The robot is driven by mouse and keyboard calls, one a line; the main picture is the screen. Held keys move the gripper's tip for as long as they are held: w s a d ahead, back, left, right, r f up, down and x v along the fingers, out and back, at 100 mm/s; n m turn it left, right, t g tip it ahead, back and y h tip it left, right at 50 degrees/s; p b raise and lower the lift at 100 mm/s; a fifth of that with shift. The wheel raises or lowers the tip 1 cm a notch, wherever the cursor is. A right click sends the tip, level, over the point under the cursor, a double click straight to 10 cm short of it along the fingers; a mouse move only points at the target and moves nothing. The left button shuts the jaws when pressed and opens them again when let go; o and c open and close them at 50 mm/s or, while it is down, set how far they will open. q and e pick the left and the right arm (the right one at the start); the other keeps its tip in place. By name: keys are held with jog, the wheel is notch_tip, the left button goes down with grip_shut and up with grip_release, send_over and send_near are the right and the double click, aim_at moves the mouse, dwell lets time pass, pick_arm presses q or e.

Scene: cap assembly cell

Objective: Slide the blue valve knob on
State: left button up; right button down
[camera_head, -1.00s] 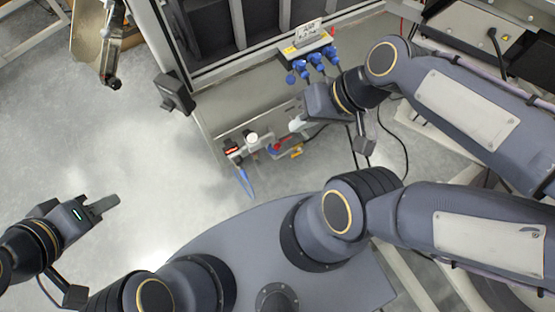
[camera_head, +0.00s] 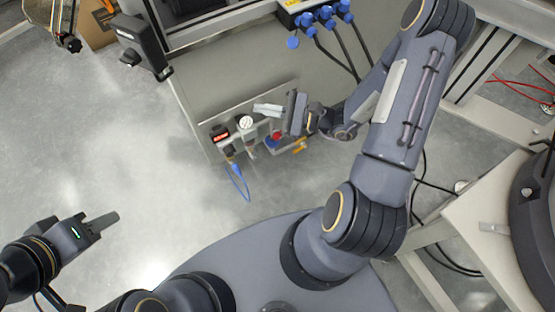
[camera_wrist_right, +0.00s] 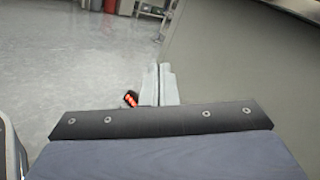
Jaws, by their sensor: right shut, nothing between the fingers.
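In the head view, a small panel of fittings (camera_head: 232,118) holds a white round gauge (camera_head: 245,121), a red-lit display (camera_head: 219,133), and a red and blue fitting (camera_head: 276,136). I cannot tell for sure whether this fitting carries the blue valve knob. My right gripper (camera_head: 268,109) is shut and empty, just above and slightly left of that fitting in the picture. In the right wrist view its pale fingers (camera_wrist_right: 160,84) are together, with a red-lit part beside them. My left gripper (camera_head: 104,222) hangs over open floor at the left, and its opening is unclear.
Several blue connectors (camera_head: 325,15) with dark cables sit on the cabinet's top edge. A blue hose loop (camera_head: 239,183) and a yellow part (camera_head: 299,146) hang by the panel. A dark box-like device (camera_head: 143,45) juts from the cabinet corner.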

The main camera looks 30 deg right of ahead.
jog(key=d+f+m+t+h+b, duration=0.2)
jog(key=f+m+h+b, duration=0.15)
jog(key=f, duration=0.65)
jog(key=d+f+m+t+h+b, duration=0.25)
jog(key=f+m, duration=0.25)
jog(key=f, duration=0.5)
jog(key=m+g+h+b, duration=0.1)
jog(key=m+h+b, duration=0.3)
jog(key=m+h, duration=0.25)
send_near(273, 143)
jog(key=s+f, duration=0.4)
jog(key=f, duration=0.1)
jog(key=shift+w+a+n+h, duration=0.1)
jog(key=shift+n+h, duration=0.15)
jog(key=shift+n, duration=0.05)
jog(key=d+f+b+x, duration=0.1)
jog(key=b+x, duration=0.4)
jog(key=x, duration=0.5)
jog(key=r, duration=0.2)
jog(key=a+r, duration=0.1)
jog(key=r, duration=0.1)
jog(key=shift+r+b, duration=0.3)
jog(key=shift+b, duration=0.1)
